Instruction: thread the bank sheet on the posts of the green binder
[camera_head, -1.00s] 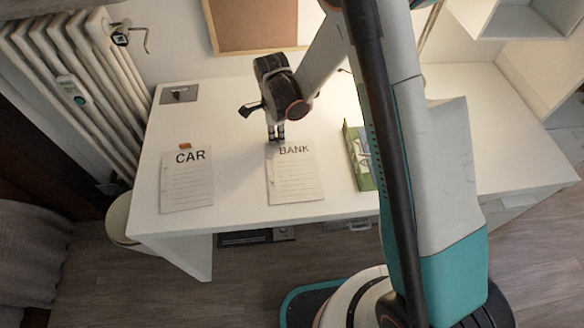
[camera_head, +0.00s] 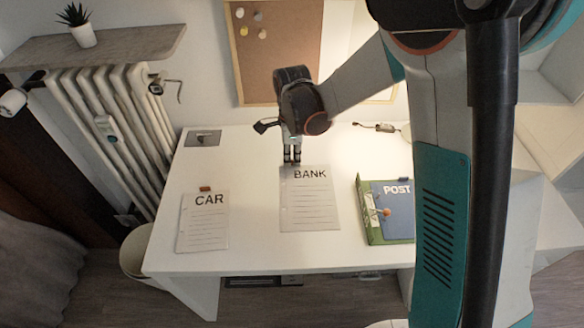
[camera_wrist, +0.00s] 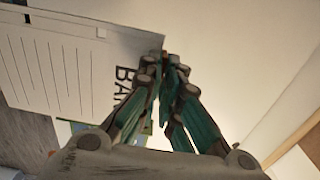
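The bank sheet (camera_head: 309,203), white with ruled lines and the word BANK, appears raised over the middle of the desk. My gripper (camera_head: 292,155) is at its top edge, left of centre. In the wrist view the fingers (camera_wrist: 166,62) come together at the lettered edge of the bank sheet (camera_wrist: 75,65) and look shut on it, though the contact itself is hard to see. The green binder (camera_head: 375,238) lies open to the right, with a blue POST sheet (camera_head: 399,205) on it and a small orange part (camera_head: 386,212). Its posts are too small to make out.
A CAR sheet (camera_head: 203,224) lies at the left of the desk (camera_head: 255,255), with a small brown block (camera_head: 205,189) above it. A grey plate (camera_head: 203,138) is at the back left. Bare desk separates the bank sheet and binder. A corkboard (camera_head: 275,60) hangs behind.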

